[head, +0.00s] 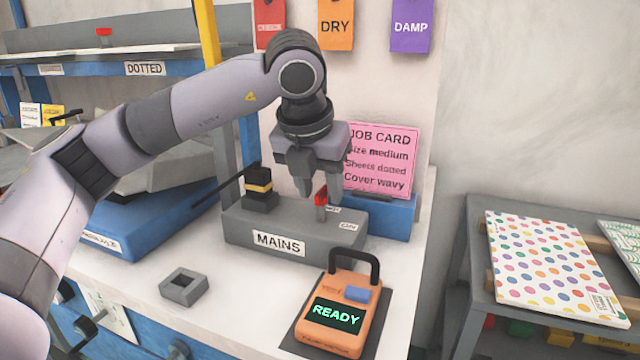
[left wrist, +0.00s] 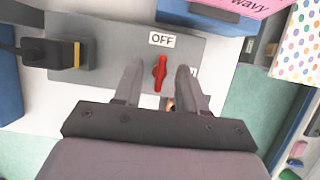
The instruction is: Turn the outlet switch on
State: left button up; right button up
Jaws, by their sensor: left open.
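The grey outlet box labelled MAINS (head: 250,232) stands on the white bench. Its red switch (head: 321,197) sticks up from the top, by small labels. In the left wrist view the red switch (left wrist: 160,73) lies below the OFF label (left wrist: 162,40); another label is mostly hidden behind the right finger. My left gripper (head: 318,188) points down over the box, open. In the left wrist view its fingers (left wrist: 158,80) stand on either side of the switch, with gaps showing; I cannot tell how high the tips are. My right gripper is not in view.
A black plug with a yellow band (head: 259,188) sits at the box's left end. An orange device reading READY (head: 337,315) stands in front. A small grey square block (head: 184,287) lies front left. A pink job card (head: 382,160) stands behind.

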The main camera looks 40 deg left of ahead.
pick_arm(q)
grip_shut()
